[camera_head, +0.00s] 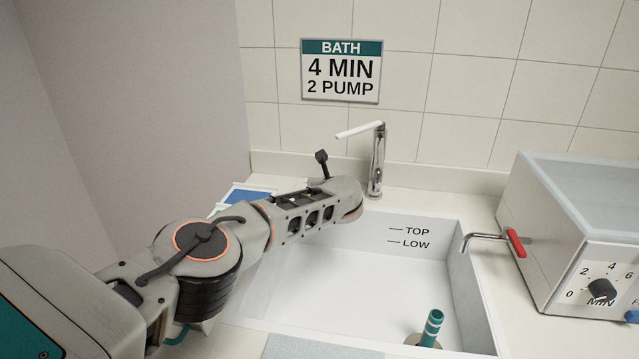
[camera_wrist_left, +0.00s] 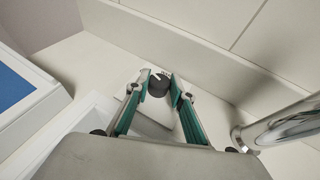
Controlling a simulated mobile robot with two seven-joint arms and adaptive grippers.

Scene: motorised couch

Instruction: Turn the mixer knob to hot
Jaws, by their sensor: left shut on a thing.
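The mixer knob (camera_wrist_left: 158,87) is a small dark round knob with a white mark on its face, at the top centre of the left wrist view. My left gripper (camera_wrist_left: 160,80) has its two teal-edged fingers on either side of the knob and is shut on it. In the head view my left arm reaches over the sink's left side and hides the knob and fingertips. The chrome tap (camera_head: 377,165) with a white spout stands right of them, and its base also shows in the left wrist view (camera_wrist_left: 282,127). No hot marking is readable. My right gripper is not in view.
The white sink (camera_head: 400,285) holds a teal standpipe (camera_head: 431,327). A red-handled drain tap (camera_head: 515,242) projects over its right side from a box with a dial (camera_head: 601,291). A blue-and-white tray (camera_wrist_left: 20,92) lies left. A bath sign (camera_head: 341,71) hangs on the tiled wall.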

